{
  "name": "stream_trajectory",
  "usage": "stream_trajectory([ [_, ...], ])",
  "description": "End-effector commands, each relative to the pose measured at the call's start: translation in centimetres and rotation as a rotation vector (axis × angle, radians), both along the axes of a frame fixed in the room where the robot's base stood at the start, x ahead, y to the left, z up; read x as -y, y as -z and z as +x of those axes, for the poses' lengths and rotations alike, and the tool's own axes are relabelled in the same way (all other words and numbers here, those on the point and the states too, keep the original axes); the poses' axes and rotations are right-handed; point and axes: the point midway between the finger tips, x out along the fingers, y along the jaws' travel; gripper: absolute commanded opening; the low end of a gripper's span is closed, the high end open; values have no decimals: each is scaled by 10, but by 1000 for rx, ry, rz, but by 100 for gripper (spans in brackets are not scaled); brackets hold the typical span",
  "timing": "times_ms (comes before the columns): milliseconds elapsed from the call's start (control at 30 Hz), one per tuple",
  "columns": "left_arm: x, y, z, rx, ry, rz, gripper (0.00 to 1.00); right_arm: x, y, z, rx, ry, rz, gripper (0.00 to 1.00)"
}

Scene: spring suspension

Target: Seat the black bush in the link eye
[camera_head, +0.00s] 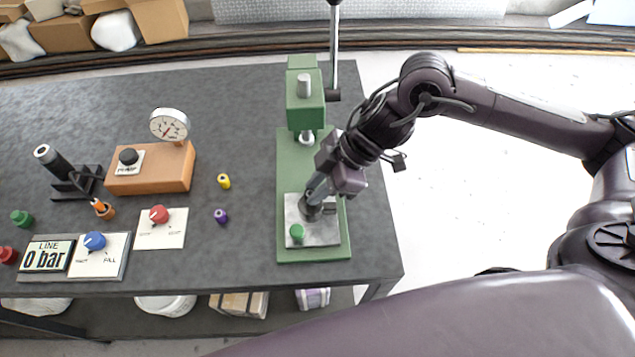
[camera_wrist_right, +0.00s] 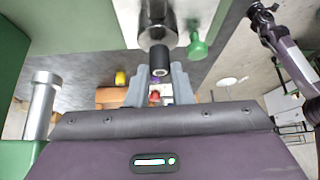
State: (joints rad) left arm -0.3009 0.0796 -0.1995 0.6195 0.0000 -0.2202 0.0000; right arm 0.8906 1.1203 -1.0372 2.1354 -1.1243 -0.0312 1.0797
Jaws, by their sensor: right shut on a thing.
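My right gripper (camera_head: 313,205) is low over the grey metal plate (camera_head: 320,240) at the front of the green press (camera_head: 290,180). In the right wrist view, which looks upside down, its two grey fingers (camera_wrist_right: 160,88) are shut on the black bush (camera_wrist_right: 160,60). The bush is a short dark cylinder with a pale hole in its end. It lines up with a shiny metal cylinder (camera_wrist_right: 158,22), which looks like the link eye. Their ends meet or nearly meet; I cannot tell whether the bush enters it. My left gripper is not seen.
A green knob (camera_head: 297,231) stands on the plate beside the gripper. The press ram (camera_head: 306,136) is just behind. A yellow piece (camera_head: 224,181) and a purple piece (camera_head: 221,216) stand left of the press. A gauge box (camera_head: 150,172) and control panels lie further left.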

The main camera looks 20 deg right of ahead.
Motion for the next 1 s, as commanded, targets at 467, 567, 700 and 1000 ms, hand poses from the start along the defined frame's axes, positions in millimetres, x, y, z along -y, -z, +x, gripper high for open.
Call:
stream_trajectory([
  [467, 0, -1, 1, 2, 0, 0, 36, 0, 0, 0, 0, 0, 0, 0],
  [567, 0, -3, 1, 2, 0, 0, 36, 0, -1, 0, -1, -1, 0, 0],
  [700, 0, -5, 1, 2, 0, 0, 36, 0, 0, 0, -1, -1, 0, 0],
  [1000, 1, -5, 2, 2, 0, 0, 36, 0, 0, 0, 1, -1, 0, 0],
])
